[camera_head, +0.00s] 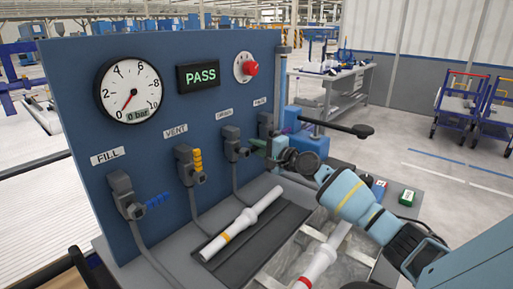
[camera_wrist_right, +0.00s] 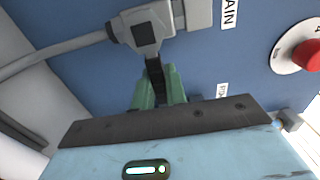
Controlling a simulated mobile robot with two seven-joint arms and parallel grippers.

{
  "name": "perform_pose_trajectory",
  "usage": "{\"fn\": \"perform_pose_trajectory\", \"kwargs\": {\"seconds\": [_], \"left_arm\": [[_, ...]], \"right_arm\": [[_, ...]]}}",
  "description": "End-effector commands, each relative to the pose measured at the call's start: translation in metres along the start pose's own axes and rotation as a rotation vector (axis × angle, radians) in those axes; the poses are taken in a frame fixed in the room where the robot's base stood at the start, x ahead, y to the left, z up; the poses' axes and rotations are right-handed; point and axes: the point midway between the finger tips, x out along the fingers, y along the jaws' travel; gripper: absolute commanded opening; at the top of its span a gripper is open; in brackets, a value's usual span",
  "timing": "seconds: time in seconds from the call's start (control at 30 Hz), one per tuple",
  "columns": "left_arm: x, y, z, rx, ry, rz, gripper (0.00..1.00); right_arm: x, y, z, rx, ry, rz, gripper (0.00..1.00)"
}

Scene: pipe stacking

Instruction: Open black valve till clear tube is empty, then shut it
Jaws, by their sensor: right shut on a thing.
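The black valve handle (camera_wrist_right: 155,78) is between the green fingertips of my right gripper (camera_wrist_right: 158,88) in the right wrist view, and the gripper is shut on it. The handle extends from the grey drain valve body (camera_wrist_right: 146,33). In the head view my right gripper (camera_head: 262,146) reaches the drain valve (camera_head: 234,143) from the right, and its fingers hide most of the handle. A narrow upright tube (camera_head: 283,75) stands at the panel's right edge; its liquid level is too small to tell. My left gripper is not in view.
The blue panel (camera_head: 75,85) carries a gauge (camera_head: 130,91) near 0 bar, a PASS display (camera_head: 199,76), a red knob (camera_head: 251,68), and fill (camera_head: 125,195) and vent (camera_head: 188,165) valves. A white pipe (camera_head: 243,224) lies in a dark tray. A black lever (camera_head: 345,128) projects behind my right wrist.

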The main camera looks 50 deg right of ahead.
Motion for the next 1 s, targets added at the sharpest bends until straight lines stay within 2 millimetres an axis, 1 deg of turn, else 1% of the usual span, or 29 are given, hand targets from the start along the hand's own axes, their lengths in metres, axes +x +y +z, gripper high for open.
{"fn": "perform_pose_trajectory", "kwargs": {"seconds": [0.17,0.37,0.57,1.0], "left_arm": [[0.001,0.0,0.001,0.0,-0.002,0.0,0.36],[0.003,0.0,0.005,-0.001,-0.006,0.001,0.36],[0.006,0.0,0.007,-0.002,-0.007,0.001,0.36],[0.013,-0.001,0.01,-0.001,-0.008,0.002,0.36]], "right_arm": [[0.0,-0.001,0.0,-0.025,0.0,0.001,0.0],[0.0,-0.005,0.0,-0.115,0.001,0.001,0.0],[0.0,-0.013,0.002,-0.274,0.001,0.001,0.0],[0.0,-0.034,0.012,-0.693,0.0,0.001,0.0]]}}
